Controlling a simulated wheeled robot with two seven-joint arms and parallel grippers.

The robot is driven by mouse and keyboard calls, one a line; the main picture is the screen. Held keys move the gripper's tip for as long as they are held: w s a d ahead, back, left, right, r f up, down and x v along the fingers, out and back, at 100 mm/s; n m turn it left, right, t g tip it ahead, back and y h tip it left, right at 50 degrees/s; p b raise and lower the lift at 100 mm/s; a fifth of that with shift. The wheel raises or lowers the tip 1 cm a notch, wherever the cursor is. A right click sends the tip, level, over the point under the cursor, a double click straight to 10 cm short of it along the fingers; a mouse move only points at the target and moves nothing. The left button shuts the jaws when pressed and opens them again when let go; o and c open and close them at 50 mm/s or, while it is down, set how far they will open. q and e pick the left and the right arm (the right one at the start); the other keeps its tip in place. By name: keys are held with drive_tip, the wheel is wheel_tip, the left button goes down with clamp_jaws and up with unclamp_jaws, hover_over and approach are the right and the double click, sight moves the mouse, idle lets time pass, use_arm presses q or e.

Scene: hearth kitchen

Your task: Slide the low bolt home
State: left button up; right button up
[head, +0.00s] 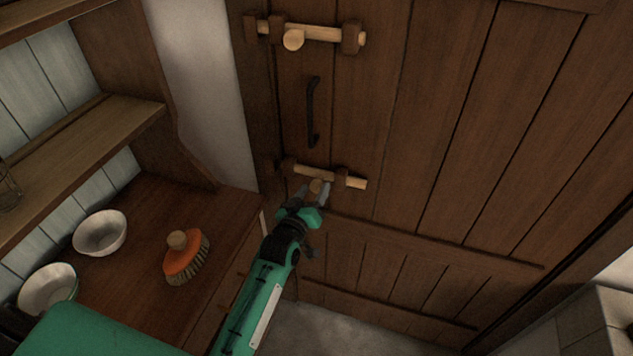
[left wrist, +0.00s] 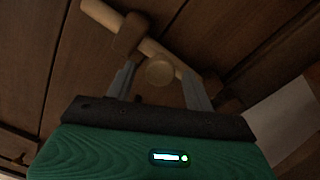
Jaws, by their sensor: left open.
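The low bolt (head: 356,183) is a pale wooden rod in dark brackets on the plank door. Its right end sticks out well past the right bracket (head: 341,178); its left end is near the left bracket (head: 288,167). Its round knob (head: 316,186) faces me. My left gripper (head: 314,191) is open at the knob, one finger on each side. In the left wrist view the knob (left wrist: 160,70) shows between the spread fingertips (left wrist: 159,83), in front of the rod (left wrist: 103,15). I cannot tell whether either finger touches it. My right gripper is not in view.
A similar upper bolt (head: 318,33) and a black handle (head: 313,112) are higher on the door. At left a wooden counter (head: 140,205) holds an orange brush (head: 186,258) and two white bowls (head: 100,233). The door's right side is clear.

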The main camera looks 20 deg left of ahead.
sight(320, 180)
use_arm(q)
drive_tip(key=shift+w+d, duration=0.15)
drive_tip(key=shift+w, duration=1.3)
